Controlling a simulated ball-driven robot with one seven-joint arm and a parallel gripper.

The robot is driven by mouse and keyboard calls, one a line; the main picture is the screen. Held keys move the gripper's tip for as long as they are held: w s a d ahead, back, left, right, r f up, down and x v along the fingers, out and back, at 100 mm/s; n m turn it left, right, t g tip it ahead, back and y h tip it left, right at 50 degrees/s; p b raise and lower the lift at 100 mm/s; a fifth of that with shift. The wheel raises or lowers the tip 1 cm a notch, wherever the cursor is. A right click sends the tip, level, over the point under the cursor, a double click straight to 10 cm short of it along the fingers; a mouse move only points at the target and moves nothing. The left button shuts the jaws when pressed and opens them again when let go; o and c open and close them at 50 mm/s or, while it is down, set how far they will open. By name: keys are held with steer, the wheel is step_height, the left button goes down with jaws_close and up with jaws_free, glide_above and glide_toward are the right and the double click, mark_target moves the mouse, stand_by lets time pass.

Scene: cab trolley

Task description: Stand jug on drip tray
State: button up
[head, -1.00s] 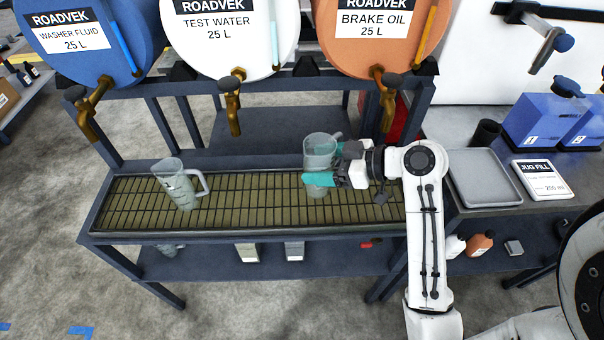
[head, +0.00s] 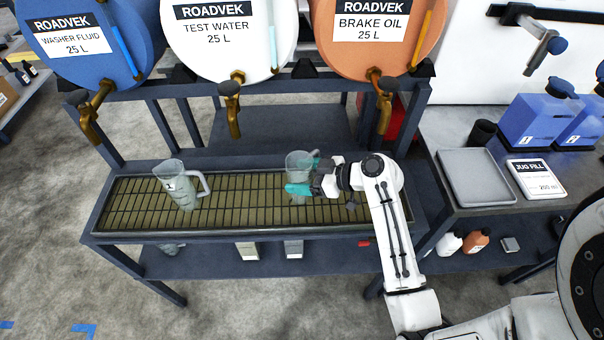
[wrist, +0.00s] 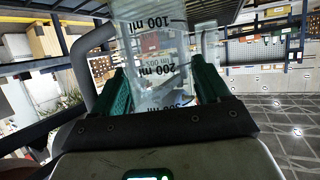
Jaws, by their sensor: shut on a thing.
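My gripper (head: 305,189) is shut on a clear measuring jug (head: 297,164). The jug is upright over the right half of the drip tray (head: 250,208), a long dark tray with a black grid. I cannot tell whether its base touches the grid. In the wrist view the teal fingers (wrist: 163,88) sit on either side of the jug (wrist: 150,50), whose 100 and 200 ml marks show upside down. A second clear jug (head: 178,188) with a handle stands on the left part of the tray.
Blue, white and orange drums with brass taps (head: 230,105) hang above the tray's back; the middle tap is nearest the held jug. A side table at the right holds a grey tray (head: 475,178), a dark cup (head: 483,132), a jug fill card (head: 537,180) and blue containers (head: 535,122).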

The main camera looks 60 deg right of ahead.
steer(key=o, duration=1.1)
steer(key=b+v, duration=0.1)
steer(key=v, duration=1.1)
steer(key=shift+b, duration=0.4)
steer(key=shift+r, duration=0.1)
